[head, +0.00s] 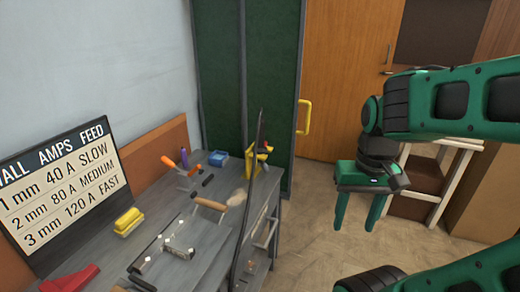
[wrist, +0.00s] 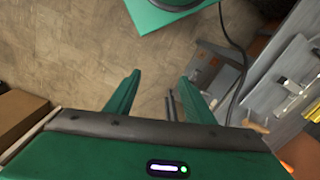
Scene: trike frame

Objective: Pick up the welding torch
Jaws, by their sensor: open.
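No item on the grey workbench (head: 190,225) shows clearly enough for me to name it the welding torch. An orange-and-grey tool (head: 173,166) lies toward the back of the bench, beside a purple item (head: 185,158). A long dark curved hose or cable (head: 250,205) passes the bench's right edge. A dark cable (wrist: 241,65) also curves down toward the bench in the wrist view. My gripper (head: 356,226) is open and empty, pointing down over the floor right of the bench. In the wrist view its fingers (wrist: 159,78) have only floor and the bench's lower parts beyond them.
The bench holds a blue box (head: 218,158), a wooden-handled tool (head: 210,204), a yellow block (head: 128,220) and a red item (head: 68,280). A lettered sign (head: 62,190) stands at left. Floor (head: 320,200) is clear between bench and gripper.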

